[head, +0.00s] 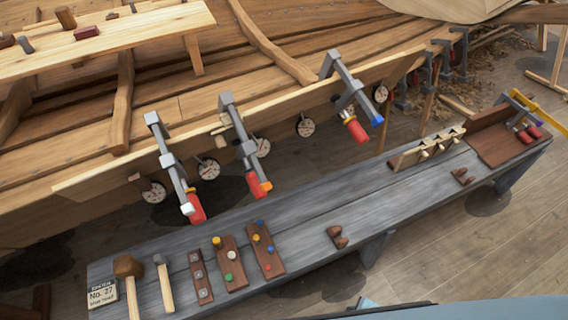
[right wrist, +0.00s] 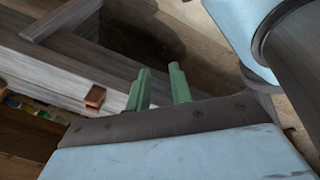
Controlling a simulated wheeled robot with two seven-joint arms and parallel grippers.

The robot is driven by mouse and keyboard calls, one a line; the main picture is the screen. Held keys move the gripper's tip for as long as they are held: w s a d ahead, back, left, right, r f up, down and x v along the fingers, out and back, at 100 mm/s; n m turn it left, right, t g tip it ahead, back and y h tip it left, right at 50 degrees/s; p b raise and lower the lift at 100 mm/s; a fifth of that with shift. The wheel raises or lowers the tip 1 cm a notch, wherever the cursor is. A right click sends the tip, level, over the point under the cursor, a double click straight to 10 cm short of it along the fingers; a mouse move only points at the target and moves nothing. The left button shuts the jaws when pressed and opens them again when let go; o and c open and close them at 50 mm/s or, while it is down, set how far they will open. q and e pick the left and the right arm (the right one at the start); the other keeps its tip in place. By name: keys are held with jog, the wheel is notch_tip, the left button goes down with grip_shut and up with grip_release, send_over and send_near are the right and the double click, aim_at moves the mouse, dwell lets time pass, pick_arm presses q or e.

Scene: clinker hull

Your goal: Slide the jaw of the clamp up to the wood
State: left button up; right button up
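Three grey bar clamps hang along the pale plank (head: 300,108) on the hull in the head view. The left clamp (head: 165,150) has a red handle and a white end, the middle clamp (head: 238,130) a red handle and an orange end, and the right clamp (head: 345,78) a red handle and a blue end. I cannot tell how far each jaw stands from the wood. My right gripper (right wrist: 160,70) shows in the right wrist view with its two green fingers apart and nothing between them, away from the clamps. My left gripper is not in view.
A grey bench (head: 310,195) runs below the clamps. It holds a mallet (head: 129,270), a hammer (head: 161,270), boards with coloured pegs (head: 265,250) and small brown blocks (head: 338,237). Round dials (head: 305,127) hang along the plank. More clamps (head: 425,72) stand farther right.

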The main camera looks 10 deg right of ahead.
jog(key=w+a+r+n+t+p, duration=0.25)
jog(key=w+a+r+n, duration=0.25)
jog(key=w+r+n, duration=0.45)
jog(key=n+t+y+p, duration=0.4)
jog(key=n+p, duration=0.6)
jog(key=n, duration=1)
send_near(255, 159)
jog(key=x, duration=0.2)
jog(key=b+x, duration=0.1)
jog(key=x, duration=0.1)
jog(key=f+b+x, duration=0.1)
jog(key=x, duration=0.1)
jog(key=shift+f, duration=0.25)
jog(key=shift+b+x, duration=0.6)
jog(key=shift+x, duration=0.25)
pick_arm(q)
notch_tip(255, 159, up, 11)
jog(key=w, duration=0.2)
pick_arm(e)
jog(key=shift+a, duration=0.1)
jog(key=shift+w+a+r, duration=0.2)
jog(key=shift+w+a, duration=0.05)
jog(key=shift+w, duration=0.4)
jog(key=shift+c, duration=0.4)
